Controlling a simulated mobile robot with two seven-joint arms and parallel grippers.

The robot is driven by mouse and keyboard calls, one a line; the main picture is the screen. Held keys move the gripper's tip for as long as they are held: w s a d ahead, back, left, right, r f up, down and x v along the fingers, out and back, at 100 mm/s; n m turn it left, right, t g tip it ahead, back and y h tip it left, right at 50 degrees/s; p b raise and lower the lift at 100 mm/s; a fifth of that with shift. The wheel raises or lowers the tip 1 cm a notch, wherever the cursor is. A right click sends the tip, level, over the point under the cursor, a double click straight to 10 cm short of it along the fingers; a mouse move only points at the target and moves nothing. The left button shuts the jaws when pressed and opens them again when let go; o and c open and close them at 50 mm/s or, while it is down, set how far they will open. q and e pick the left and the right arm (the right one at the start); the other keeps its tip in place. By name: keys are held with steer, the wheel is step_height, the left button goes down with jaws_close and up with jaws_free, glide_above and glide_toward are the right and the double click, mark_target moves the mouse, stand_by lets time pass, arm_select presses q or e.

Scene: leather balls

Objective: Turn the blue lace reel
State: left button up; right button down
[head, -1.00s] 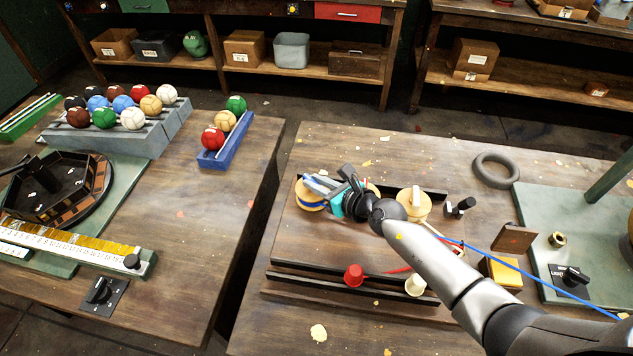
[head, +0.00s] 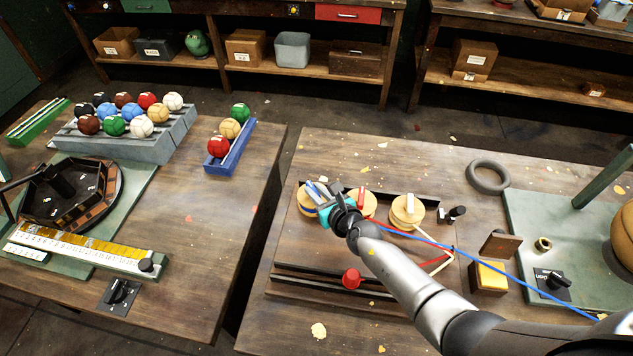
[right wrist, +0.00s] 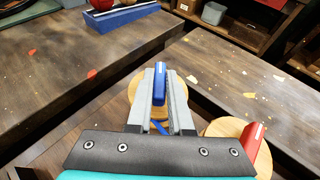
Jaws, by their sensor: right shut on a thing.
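The blue lace reel (head: 307,203) is a round wooden spool with blue lace, at the left end of a row of three reels on the right bench. My right gripper (head: 318,190) is over it. In the right wrist view, my right gripper's fingers (right wrist: 159,98) are shut on the reel's upright blue handle (right wrist: 159,75), one on each side. The wooden disc (right wrist: 135,98) shows below, partly hidden by the fingers. The blue lace (head: 520,272) runs to the lower right of the bench. My left gripper is out of view.
The red-handled reel (head: 361,201) stands close on the right, then the white-handled reel (head: 407,211). A red peg (head: 351,279) stands in front. My forearm covers the board's front right.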

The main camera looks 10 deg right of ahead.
steer(key=shift+a+r+m+h+p, duration=0.15)
steer(key=shift+r+m+h+p, duration=0.05)
steer(key=shift+m+h+p, duration=0.65)
steer(key=shift+f+m+t+h+p, duration=0.2)
steer(key=shift+m+t+h+p, duration=0.15)
steer(key=shift+m+h, duration=0.55)
steer(key=c, duration=0.8)
jaws_free()
steer(key=shift+s, duration=0.1)
steer(key=shift+p+v, duration=2.2)
steer(key=shift+v, duration=5.35)
